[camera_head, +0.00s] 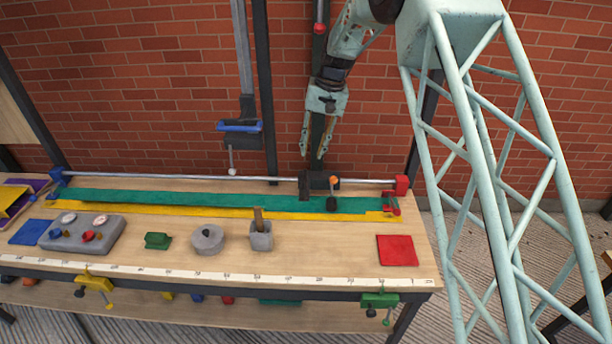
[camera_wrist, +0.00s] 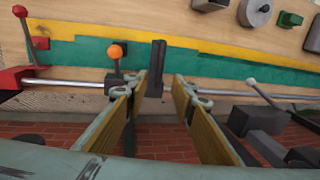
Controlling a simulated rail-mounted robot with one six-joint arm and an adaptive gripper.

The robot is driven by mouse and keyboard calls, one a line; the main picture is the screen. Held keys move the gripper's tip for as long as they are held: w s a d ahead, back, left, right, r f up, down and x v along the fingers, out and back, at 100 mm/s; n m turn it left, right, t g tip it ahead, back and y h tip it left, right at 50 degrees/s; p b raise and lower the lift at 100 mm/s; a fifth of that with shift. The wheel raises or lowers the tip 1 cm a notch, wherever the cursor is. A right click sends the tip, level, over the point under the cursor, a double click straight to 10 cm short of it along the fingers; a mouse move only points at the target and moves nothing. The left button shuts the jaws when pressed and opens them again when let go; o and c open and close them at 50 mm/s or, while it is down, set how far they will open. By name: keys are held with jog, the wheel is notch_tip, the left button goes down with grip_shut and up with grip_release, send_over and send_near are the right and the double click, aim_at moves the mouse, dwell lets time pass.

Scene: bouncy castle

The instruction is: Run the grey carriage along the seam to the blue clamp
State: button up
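The dark grey carriage (camera_head: 305,187) sits on the silver rail (camera_head: 220,178) near its right end in the head view. A lever with an orange knob (camera_head: 333,181) stands beside its upright bar. My gripper (camera_head: 312,157) is open and empty, pointing down just above the carriage. In the wrist view, the carriage's bar (camera_wrist: 157,65) shows between the open fingers (camera_wrist: 161,85), with no clear contact. The green and yellow cloth strips (camera_head: 180,199) lie along the rail. A blue piece (camera_head: 57,177) is at the rail's left end; I cannot tell its clamp shape.
A red end block (camera_head: 402,185) and red clamp (camera_head: 391,204) are right of the carriage. A blue bracket (camera_head: 240,127) with a hanging lever overhangs the rail's middle. A grey disc (camera_head: 207,239) and grey holder (camera_head: 261,237) stand on the bench front.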

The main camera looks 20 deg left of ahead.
aim_at(305, 178)
jog(key=f, duration=0.4)
jog(key=a+f, duration=0.1)
jog(key=f, duration=0.3)
jog(key=a+f, duration=0.1)
jog(key=f, duration=0.2)
jog(key=shift+s+a+f, duration=0.1)
jog(key=shift+s+f, duration=0.3)
grip_shut()
